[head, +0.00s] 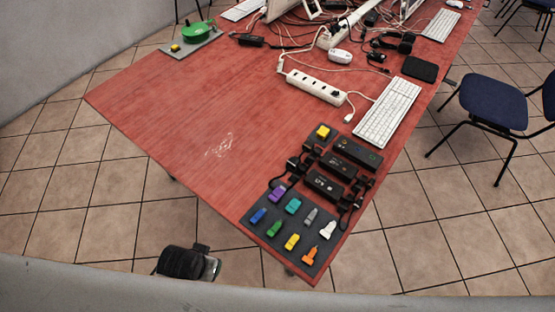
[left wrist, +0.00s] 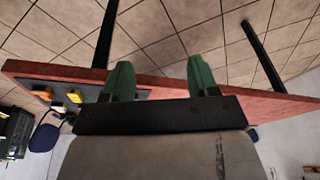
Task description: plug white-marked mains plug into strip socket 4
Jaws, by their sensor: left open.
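The white power strip (head: 316,87) lies in the middle right of the table with a row of dark sockets; their numbers are too small to read. Black mains plugs and leads lie around the black power bricks (head: 325,185) at the near right. I cannot tell which plug bears the white mark. My left gripper (left wrist: 160,80) is open and empty, its two green fingers apart. In the left wrist view it is in front of the table edge (left wrist: 270,105), away from the strip. My right gripper is not in view.
A dark mat (head: 262,223) holds several coloured connectors. A white keyboard (head: 388,110) lies right of the strip, and tangled cables and gear fill the far side. The table (head: 190,115) is clear at left and centre. A blue chair (head: 493,100) stands at right.

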